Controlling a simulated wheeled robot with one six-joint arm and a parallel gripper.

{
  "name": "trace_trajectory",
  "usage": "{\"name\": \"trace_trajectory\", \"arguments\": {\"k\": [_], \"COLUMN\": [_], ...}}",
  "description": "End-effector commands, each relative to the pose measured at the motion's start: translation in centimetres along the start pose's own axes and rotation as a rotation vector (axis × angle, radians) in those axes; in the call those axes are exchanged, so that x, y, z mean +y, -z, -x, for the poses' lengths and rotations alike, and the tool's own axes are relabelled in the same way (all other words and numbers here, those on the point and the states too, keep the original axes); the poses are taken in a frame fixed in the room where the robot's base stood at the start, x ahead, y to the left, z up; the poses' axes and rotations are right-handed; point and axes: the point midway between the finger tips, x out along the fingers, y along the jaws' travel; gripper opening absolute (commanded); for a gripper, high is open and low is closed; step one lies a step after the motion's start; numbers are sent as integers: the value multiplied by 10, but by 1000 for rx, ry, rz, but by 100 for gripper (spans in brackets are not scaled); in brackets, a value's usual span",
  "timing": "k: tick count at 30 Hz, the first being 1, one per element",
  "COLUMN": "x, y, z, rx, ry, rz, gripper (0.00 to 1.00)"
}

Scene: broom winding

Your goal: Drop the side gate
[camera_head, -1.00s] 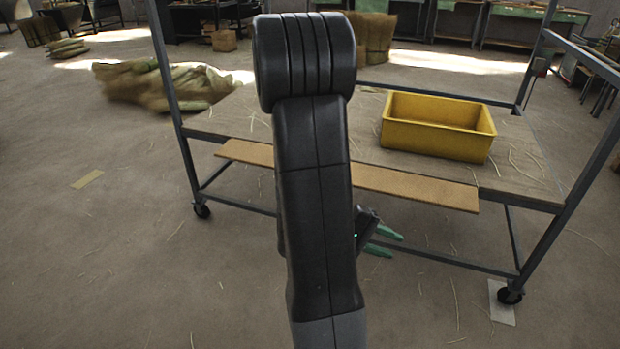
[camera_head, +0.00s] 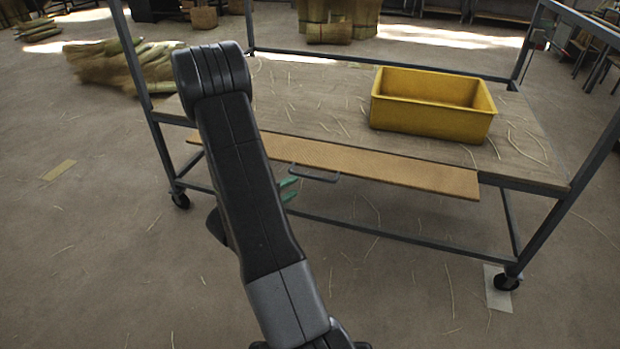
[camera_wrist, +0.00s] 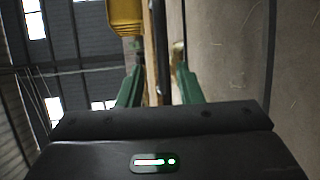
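The side gate is a long tan panel (camera_head: 390,172) along the near edge of the cart's deck, with a dark bar handle (camera_head: 315,173) on its near side. Its exact tilt is hard to tell. My gripper (camera_head: 289,188) has green fingers, partly hidden behind my arm, just left of and slightly below the handle. In the wrist view my gripper (camera_wrist: 158,85) is open; the tan panel edge (camera_wrist: 149,60) and a dark bar show between or beyond its fingers. I cannot tell whether they touch.
A yellow bin (camera_head: 435,120) stands on the cart's wooden deck (camera_head: 315,108), behind the panel. Metal posts (camera_head: 150,90) rise at the cart's corners. The cart stands on casters (camera_head: 507,281). The floor in front is clear apart from straw.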

Motion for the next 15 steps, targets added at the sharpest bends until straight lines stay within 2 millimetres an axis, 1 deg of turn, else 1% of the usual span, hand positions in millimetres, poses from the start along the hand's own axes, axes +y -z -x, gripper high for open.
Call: {"name": "trace_trajectory", "arguments": {"k": [1, 9, 15], "x": [-1, -1, -1], "y": [-2, -1, -1], "z": [-9, -52, -78], "rx": [-6, -5, -3], "ry": [0, -1, 0], "rz": [-1, -1, -1], "gripper": [32, 32, 32]}}
